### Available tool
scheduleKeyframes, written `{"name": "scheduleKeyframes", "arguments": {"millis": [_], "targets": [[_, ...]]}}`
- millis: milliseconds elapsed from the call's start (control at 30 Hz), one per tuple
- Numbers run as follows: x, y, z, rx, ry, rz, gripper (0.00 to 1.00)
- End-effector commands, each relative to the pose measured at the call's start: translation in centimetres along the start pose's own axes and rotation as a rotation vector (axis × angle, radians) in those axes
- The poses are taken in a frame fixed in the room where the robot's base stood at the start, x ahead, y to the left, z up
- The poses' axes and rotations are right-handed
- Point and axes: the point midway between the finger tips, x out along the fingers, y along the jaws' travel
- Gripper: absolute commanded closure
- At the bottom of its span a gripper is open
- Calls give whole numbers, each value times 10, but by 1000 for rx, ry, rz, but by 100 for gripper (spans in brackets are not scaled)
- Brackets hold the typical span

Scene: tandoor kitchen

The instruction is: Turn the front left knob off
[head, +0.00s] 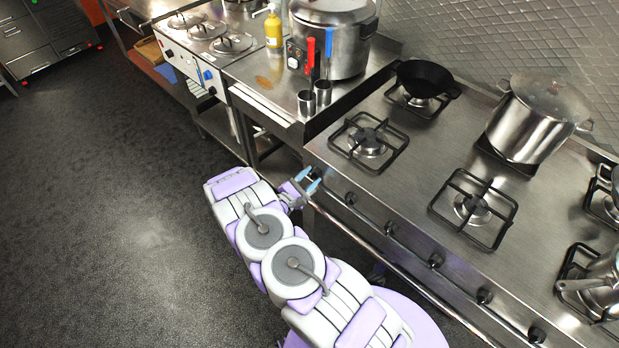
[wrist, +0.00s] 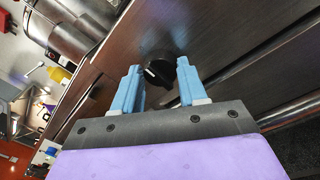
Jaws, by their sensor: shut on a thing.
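The front left knob (wrist: 158,71) is black with a white mark and sits on the stove's front panel. In the wrist view it is between the blue fingertips of my gripper (wrist: 160,72), which is shut on it. The white mark is toward the knob's left side in that view. In the head view my gripper (head: 309,184) is at the left end of the stove's front edge, and the knob it holds cannot be made out there. The front left burner (head: 367,142) is just behind, with an empty black grate; no flame is visible.
More black knobs (head: 350,198) run rightward along the stove front, above a long metal rail (head: 395,275). A black pan (head: 426,78) and a large steel pot (head: 538,118) stand on rear burners. A counter with metal cups (head: 306,102) is left of the stove. The floor at left is clear.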

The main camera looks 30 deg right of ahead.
Motion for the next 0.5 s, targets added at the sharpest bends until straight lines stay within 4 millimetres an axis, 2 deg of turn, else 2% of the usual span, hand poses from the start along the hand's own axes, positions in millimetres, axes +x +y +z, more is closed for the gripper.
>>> {"name": "scheduleKeyframes", "arguments": {"millis": [500], "targets": [[-1, 2, -3, -42, 12, 4, 88]]}}
